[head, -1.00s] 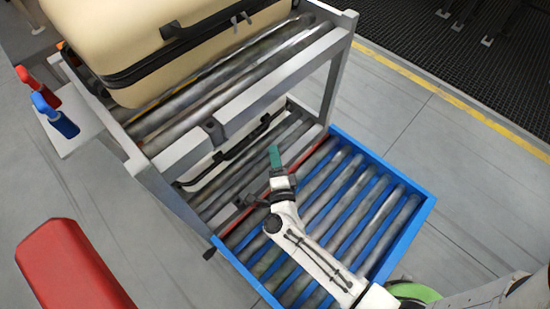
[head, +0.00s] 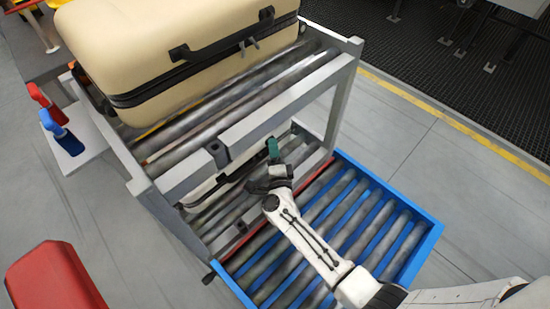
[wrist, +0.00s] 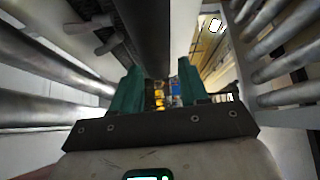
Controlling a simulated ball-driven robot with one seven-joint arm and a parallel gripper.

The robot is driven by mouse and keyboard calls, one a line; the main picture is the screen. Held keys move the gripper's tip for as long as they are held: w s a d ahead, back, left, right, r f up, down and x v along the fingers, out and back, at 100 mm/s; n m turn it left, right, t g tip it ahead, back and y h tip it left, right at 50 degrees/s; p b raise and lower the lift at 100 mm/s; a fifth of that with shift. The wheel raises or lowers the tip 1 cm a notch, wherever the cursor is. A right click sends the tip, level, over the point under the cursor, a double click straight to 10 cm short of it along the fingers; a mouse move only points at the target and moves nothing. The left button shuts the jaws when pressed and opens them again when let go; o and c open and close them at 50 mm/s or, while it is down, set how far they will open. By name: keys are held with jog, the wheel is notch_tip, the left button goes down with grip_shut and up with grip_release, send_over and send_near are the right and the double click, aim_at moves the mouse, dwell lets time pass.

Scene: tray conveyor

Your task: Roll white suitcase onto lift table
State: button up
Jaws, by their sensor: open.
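The white suitcase (head: 200,192) lies on the lower roller level of the grey rack, mostly hidden under the upper level. Its black handle side (head: 232,183) faces the lift table. The lift table (head: 436,236) is a blue-framed roller bed against the rack's open side. My gripper (head: 273,148) reaches over the bed to the lower level, close to the handle side. In the wrist view my green fingers (wrist: 158,85) are apart, with a dark bar (wrist: 153,35) ahead of them. I cannot tell whether it is the handle. Nothing shows gripped.
A beige suitcase (head: 170,45) lies on the upper rollers. The upper level's grey front beam (head: 255,125) is close to my gripper. Red (head: 38,95) and blue (head: 53,126) handles stand at the rack's left. A red object (head: 52,280) is at lower left. Floor at right is clear.

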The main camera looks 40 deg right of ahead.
grip_shut()
dwell(0.5)
jog(key=shift+f, duration=0.1)
dwell(0.9)
